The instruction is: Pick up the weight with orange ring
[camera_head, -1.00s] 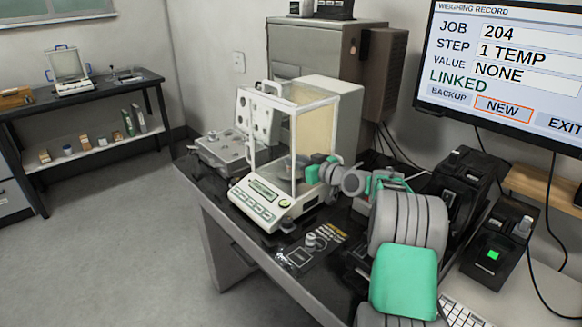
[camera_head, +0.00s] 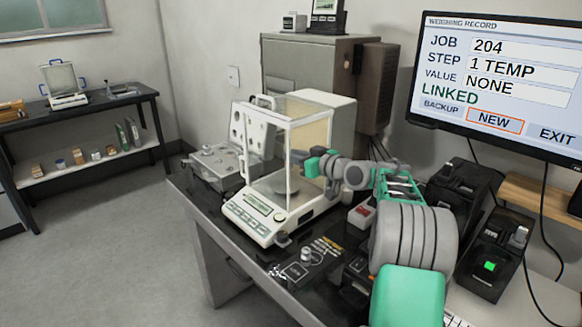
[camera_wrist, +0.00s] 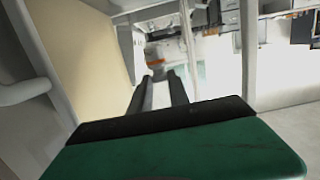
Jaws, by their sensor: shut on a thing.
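My gripper (camera_head: 297,160) reaches from the right to the weighing chamber of the balance (camera_head: 258,218). It is beside the chamber's white corner post, and its fingertips are hard to see there. In the wrist view my gripper (camera_wrist: 161,78) shows two dark, nearly parallel fingers with a pale strip between them. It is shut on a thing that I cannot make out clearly. A small grey weight-like piece (camera_head: 305,254) stands on the dark mat in front of the balance.
A small box with a red top (camera_head: 362,213) is close under my arm. Black devices (camera_head: 462,190) and the monitor (camera_head: 500,75) are on the right. The floor at the left is clear.

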